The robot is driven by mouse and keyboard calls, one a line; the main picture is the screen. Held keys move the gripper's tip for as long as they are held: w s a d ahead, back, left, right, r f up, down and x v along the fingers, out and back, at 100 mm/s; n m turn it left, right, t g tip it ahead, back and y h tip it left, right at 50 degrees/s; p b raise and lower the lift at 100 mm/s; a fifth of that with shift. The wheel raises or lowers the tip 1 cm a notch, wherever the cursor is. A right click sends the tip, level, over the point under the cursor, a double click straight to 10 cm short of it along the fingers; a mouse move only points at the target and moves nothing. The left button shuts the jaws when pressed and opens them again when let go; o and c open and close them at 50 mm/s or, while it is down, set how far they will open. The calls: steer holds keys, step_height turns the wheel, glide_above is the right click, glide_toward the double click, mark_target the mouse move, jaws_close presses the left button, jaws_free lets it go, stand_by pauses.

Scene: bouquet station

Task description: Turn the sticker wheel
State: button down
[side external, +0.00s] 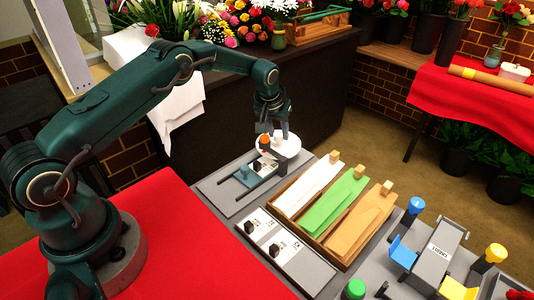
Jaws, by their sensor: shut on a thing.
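The sticker wheel, a white disc (291,147), lies at the far end of a grey plate in the middle of the side external view. A small orange piece (264,141) shows at its left edge. My gripper (275,133) points down over the wheel, with its tip at the wheel's raised middle part. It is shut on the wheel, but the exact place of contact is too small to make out. The fingers partly hide the wheel's far side.
A wooden tray (326,244) with white, green and tan strips stands to the right. A panel with black knobs (286,250) is nearer. A dark counter (235,115) with flowers rises behind.

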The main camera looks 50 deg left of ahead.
mark_target(277, 149)
steer(key=shift+d+n+y, duration=0.1)
steer(key=shift+n+y, duration=0.2)
steer(key=shift+n, duration=0.7)
steer(key=shift+g, duration=0.3)
steer(key=shift+f, duration=0.1)
steer(key=c, duration=0.5)
jaws_free()
steer(key=shift+v, duration=2.6)
